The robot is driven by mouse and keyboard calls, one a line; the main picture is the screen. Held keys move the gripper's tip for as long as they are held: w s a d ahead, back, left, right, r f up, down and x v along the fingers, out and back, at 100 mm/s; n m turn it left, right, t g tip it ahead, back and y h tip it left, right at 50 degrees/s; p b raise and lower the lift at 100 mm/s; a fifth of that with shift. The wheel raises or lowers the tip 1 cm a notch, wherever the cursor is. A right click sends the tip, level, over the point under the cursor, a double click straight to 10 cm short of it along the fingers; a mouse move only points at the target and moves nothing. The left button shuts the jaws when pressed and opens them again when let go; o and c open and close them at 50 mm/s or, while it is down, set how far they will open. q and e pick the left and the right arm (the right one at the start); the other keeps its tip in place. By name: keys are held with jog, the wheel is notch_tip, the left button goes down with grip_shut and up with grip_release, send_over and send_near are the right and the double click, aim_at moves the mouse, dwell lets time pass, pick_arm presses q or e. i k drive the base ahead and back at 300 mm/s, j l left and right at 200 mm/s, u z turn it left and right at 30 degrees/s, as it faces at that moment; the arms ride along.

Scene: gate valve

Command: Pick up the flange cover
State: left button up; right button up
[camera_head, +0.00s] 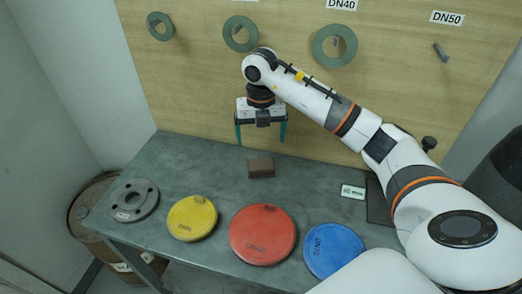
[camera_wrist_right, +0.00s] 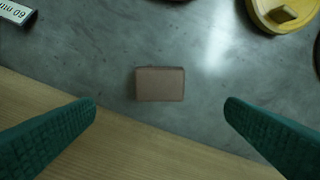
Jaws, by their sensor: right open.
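Three round covers lie flat in a row along the front of the grey table: a yellow cover (camera_head: 191,221), a red cover (camera_head: 262,238) marked DN40, and a blue cover (camera_head: 334,252). Part of the yellow cover, with its raised handle, also shows at the top right of the wrist view (camera_wrist_right: 262,15). A grey metal flange (camera_head: 128,205) with bolt holes lies at the table's left end. My right gripper (camera_head: 261,137) is open and empty behind the covers, above the back of the table. Its two green fingers point down. My left gripper is not in view.
A brown block (camera_head: 261,167) stands on the table near my right gripper, and shows between the open fingers in the wrist view (camera_wrist_right: 160,84). A small label (camera_head: 353,192) lies to the right. Green rings (camera_head: 334,45) hang on the wooden wall. A rusty barrel (camera_head: 92,207) stands left.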

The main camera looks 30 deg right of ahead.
aim_at(260, 234)
jog(key=k+j, duration=1.2)
jog(key=k, duration=0.1)
